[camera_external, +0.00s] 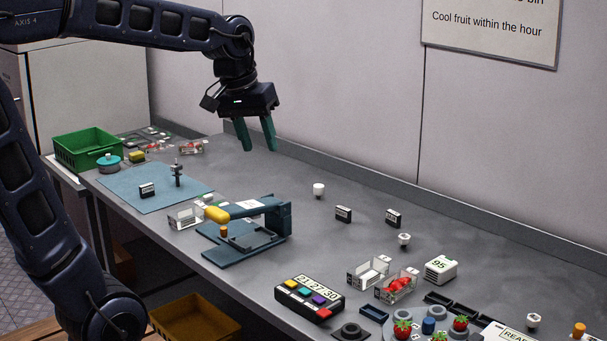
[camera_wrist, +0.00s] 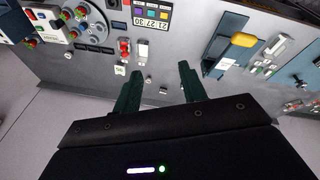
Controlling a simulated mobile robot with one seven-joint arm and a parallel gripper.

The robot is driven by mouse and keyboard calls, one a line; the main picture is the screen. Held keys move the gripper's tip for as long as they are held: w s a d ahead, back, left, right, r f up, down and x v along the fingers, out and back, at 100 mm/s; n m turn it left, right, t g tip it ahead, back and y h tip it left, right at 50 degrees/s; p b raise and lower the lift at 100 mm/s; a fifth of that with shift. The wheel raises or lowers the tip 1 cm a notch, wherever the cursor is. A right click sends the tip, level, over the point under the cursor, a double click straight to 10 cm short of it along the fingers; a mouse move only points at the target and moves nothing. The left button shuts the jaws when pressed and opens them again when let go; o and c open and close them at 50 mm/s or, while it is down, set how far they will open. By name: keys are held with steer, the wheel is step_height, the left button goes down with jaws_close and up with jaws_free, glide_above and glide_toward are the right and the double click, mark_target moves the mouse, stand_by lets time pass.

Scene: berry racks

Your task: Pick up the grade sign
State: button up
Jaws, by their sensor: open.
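I cannot tell for sure which thing is the grade sign. Small dark blocks with white labels stand on the grey bench: one right of centre (camera_external: 343,214), one farther right (camera_external: 393,218), and one on the blue mat (camera_external: 147,190). Their lettering is too small to read. A white box marked 95 (camera_external: 440,269) stands at the right. My gripper (camera_external: 259,150) hangs above the back of the bench, fingers down, open and empty. In the wrist view, my gripper (camera_wrist: 160,80) shows its two green fingers spread apart, with nothing between them.
A blue press with a yellow handle (camera_external: 245,230) stands mid-bench. A keypad (camera_external: 309,297), clear berry boxes (camera_external: 398,286) and white knobs (camera_external: 318,189) lie to its right. A green crate (camera_external: 88,148) is at far left. The wall closes the back; bench below my gripper is clear.

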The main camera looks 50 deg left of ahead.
steer(key=w+a+n+g, duration=0.1)
steer(key=w+a+n, duration=0.3)
steer(key=w, duration=1.1)
steer(key=n+g+h, duration=0.2)
steer(key=n+h, duration=0.2)
steer(key=n, duration=0.6)
glide_above(346, 211)
steer(key=a, duration=0.4)
step_height(346, 211, down, 26)
steer(key=f, duration=0.1)
steer(key=x, duration=0.4)
steer(key=shift+s+a+f, duration=0.1)
steer(key=shift+s+f, duration=0.05)
steer(key=shift+x, duration=2.9)
steer(key=shift+c, duration=0.2)
jaws_close()
